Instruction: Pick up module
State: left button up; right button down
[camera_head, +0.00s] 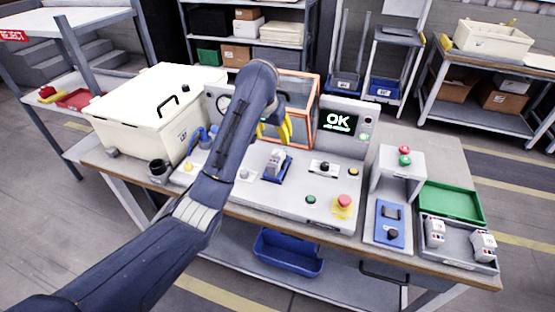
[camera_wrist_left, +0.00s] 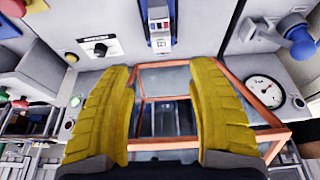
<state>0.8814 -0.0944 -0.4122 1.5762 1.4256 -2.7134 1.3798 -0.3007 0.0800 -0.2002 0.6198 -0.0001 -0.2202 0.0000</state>
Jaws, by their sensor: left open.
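A grey-white module (camera_head: 276,158) sits on a blue fixture (camera_head: 277,175) in the middle of the sloped console; the module also shows at the top of the left wrist view (camera_wrist_left: 159,26). Two more white modules, one (camera_head: 434,230) and another (camera_head: 484,243), stand in a grey tray (camera_head: 456,257) at the right. My left gripper (camera_head: 274,132) is open and empty above the console, behind the blue fixture and in front of an orange-framed clear box (camera_head: 318,88). Its yellow fingers are spread apart in the left wrist view (camera_wrist_left: 163,76). My right gripper is not in view.
A screen (camera_head: 338,121) reads OK. A green tray (camera_head: 451,202) lies behind the grey tray. A small stand with green and red buttons (camera_head: 404,160) rises left of the trays. A large white case (camera_head: 150,115) fills the left bench. A red button (camera_head: 344,201) sits on the console front.

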aim_at(278, 152)
pick_arm(q)
jog(key=shift+x, duration=6.9)
jog(key=shift+w+a, duration=0.15)
jog(key=shift+a, duration=0.05)
jog(key=shift+c, duration=0.5)
jog(key=shift+r, duration=0.1)
grip_shut()
